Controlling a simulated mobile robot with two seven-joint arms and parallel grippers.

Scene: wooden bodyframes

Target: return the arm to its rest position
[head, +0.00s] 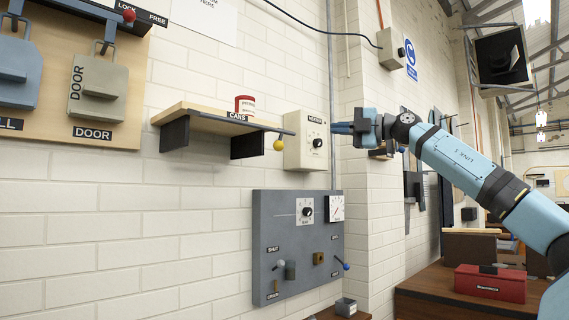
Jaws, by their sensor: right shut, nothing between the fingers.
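My right arm (460,158) is light blue with dark joints and comes in from the right edge, raised and reaching left. Its gripper (340,128) points left and is shut with nothing in it. The fingertips are just right of a cream box with a dial (306,140) on the white brick wall. I cannot tell whether they touch the box. My left gripper is not in view.
A wooden shelf (205,117) holds a red can (244,105). A grey panel (298,245) with dials and levers is below. A red toolbox (490,283) stands on a brown bench (430,280) at lower right. Blocks hang on a board (110,133) at left.

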